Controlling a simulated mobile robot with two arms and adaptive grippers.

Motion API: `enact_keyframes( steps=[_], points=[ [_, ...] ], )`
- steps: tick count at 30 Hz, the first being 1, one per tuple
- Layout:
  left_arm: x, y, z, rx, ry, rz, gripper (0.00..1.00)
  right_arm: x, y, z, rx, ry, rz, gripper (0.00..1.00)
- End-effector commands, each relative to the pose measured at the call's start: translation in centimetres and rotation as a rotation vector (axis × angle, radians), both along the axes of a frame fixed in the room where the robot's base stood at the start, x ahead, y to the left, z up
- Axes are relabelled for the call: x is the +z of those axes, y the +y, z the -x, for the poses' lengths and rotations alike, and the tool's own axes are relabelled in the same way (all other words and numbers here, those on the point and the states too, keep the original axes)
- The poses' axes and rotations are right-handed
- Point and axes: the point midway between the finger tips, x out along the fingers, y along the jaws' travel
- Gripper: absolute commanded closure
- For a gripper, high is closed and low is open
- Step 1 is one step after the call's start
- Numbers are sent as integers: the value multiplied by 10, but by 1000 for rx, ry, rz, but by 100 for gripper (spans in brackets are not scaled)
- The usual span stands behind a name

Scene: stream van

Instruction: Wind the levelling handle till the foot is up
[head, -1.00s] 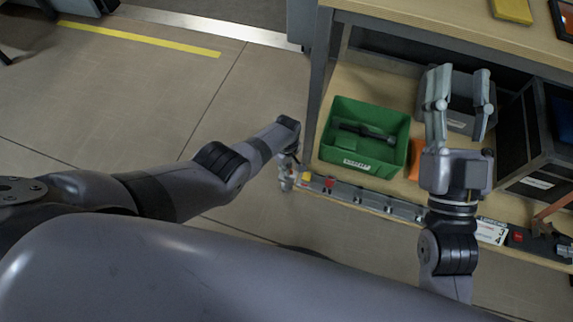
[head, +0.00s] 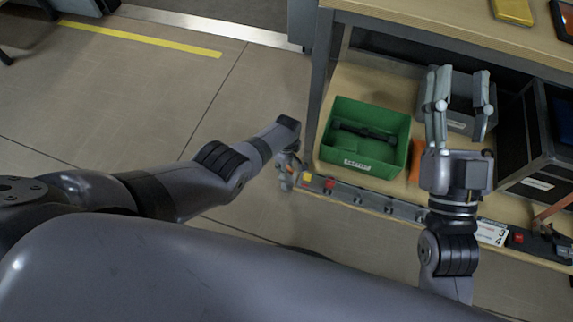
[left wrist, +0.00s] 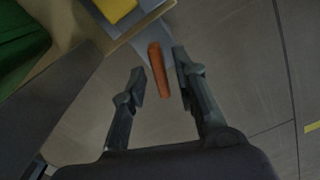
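In the left wrist view an orange-red bar (left wrist: 158,70), which looks like the levelling handle, stands between the two fingers of my left gripper (left wrist: 158,68). The fingers are apart, with a gap showing on each side of the bar. In the head view my left gripper (head: 287,172) is small and partly hidden by its wrist, at the left front corner of the low shelf; I cannot make out the handle there. The foot is not visible in either view. My right gripper (head: 462,95) is open and empty above the shelf, fingers pointing away.
A green bin (head: 350,160) with a dark tool inside stands on the low shelf (head: 340,85). A grey bin (head: 460,120) and a dark crate (head: 530,140) stand further right. A rail with small coloured parts (head: 375,202) runs along the shelf front.

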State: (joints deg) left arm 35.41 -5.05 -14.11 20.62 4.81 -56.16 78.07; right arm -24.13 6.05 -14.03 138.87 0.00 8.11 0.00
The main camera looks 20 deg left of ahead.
Motion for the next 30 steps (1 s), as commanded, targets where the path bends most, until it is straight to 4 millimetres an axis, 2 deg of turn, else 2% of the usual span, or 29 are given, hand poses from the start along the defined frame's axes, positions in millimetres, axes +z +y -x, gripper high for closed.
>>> enact_keyframes(
  steps=[10, 16, 24, 30],
  points=[
    [0, -1, 1, 0, 1, 2, 70, 2, -1, 0, 0, -4, 1, 60],
    [8, -2, 0, -1, 0, 3, 70, 1, 0, 0, 0, -3, 1, 60],
    [31, 0, 1, 0, -1, 2, 70, 1, 0, 0, 0, -2, 1, 60],
    [61, -1, 0, 0, -2, 3, 70, 0, 0, 0, 0, -1, 0, 60]
  ],
)
